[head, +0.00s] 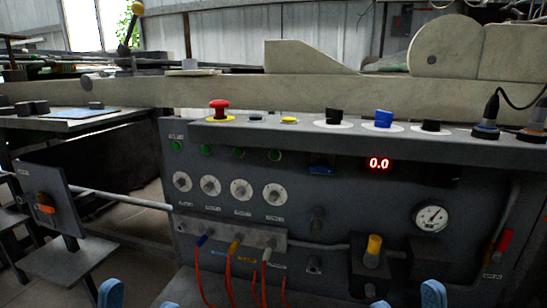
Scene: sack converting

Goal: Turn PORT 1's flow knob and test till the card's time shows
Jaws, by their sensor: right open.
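A dark control panel (340,185) carries a row of several white round dials with grey knobs; the leftmost dial (182,182) is one of them. Their labels are too small to read, so I cannot tell which is PORT 1. A red display (378,163) reads 0.0. I cannot make out a card with a time. My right gripper (406,298) is open and empty at the bottom edge, below the panel's right half. My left gripper (139,298) shows two blue fingertips apart at the bottom left, below the dials. Both are apart from the knobs.
The top ledge holds a red mushroom button (219,108), a blue knob (383,118) and black knobs. Coloured plugs with red hoses (234,246) hang below the dials. A yellow-capped fitting (373,250) and a gauge (432,218) sit right. A plate with an orange handle (45,208) stands left.

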